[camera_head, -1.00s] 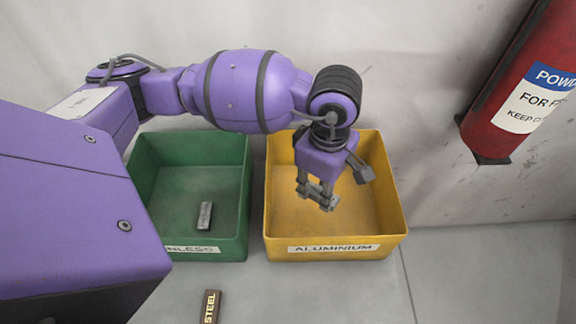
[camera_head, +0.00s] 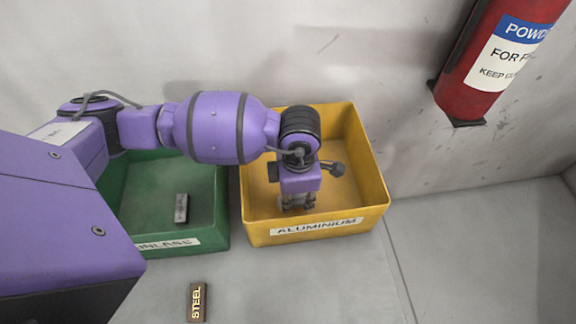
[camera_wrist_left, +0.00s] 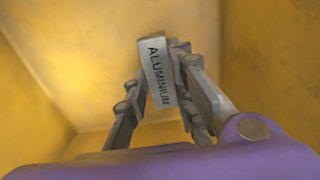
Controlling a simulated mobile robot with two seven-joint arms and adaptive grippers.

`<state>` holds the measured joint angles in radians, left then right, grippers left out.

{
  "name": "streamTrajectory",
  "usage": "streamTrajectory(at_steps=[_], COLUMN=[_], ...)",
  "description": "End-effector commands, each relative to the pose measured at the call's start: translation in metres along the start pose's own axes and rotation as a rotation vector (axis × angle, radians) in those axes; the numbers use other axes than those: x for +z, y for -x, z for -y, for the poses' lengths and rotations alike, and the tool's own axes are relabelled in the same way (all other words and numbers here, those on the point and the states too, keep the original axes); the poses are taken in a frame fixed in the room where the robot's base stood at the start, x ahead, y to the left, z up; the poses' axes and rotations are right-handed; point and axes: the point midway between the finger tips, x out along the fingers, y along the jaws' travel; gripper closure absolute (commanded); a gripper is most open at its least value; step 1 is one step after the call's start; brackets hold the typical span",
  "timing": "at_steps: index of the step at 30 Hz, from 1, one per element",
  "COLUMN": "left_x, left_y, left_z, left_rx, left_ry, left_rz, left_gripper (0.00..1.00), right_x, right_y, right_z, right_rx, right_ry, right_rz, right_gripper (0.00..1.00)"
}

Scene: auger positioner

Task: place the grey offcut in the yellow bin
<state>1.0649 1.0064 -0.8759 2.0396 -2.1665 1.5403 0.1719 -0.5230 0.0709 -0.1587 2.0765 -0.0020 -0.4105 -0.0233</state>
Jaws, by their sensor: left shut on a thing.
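The yellow bin (camera_head: 367,213) has a label reading ALUMINIUM on its front wall. My left gripper (camera_head: 297,203) points down inside the bin's outline, near its front wall. In the left wrist view my left gripper (camera_wrist_left: 163,85) is shut on the grey offcut (camera_wrist_left: 158,75), which is marked ALUMINIUM. Yellow bin walls surround it there. In the head view the offcut is mostly hidden by the gripper. Whether it touches the bin floor I cannot tell. My right gripper is not in view.
A green bin (camera_head: 215,225) stands left of the yellow one, with a small dark grey piece (camera_head: 181,208) inside. A brown block marked STEEL (camera_head: 197,302) lies in front of the bins. A red extinguisher (camera_head: 490,65) hangs on the wall at right. The surface at front right is clear.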

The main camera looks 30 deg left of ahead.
Motion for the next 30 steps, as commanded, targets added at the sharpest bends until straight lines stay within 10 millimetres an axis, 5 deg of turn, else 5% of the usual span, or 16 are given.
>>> streamTrajectory(at_steps=[5,16,17,21,30], left_x=[0.001,0.001,0.000,0.000,0.001], left_y=[-0.024,-0.030,-0.029,-0.029,-0.027], left_z=[0.000,0.000,0.000,0.000,0.000], left_rx=[-0.001,-0.001,-0.001,-0.001,0.000], left_ry=[-0.002,-0.002,-0.002,-0.002,-0.002], left_rz=[0.001,0.000,0.000,0.000,0.000], left_gripper=[1.00,1.00,0.74,0.58,0.58], right_x=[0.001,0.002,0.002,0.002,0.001], right_y=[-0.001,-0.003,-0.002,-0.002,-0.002], right_z=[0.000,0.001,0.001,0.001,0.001], right_rx=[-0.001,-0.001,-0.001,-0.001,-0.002], right_ry=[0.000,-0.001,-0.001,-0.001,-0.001], right_rz=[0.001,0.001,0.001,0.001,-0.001], right_gripper=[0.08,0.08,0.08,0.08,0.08])
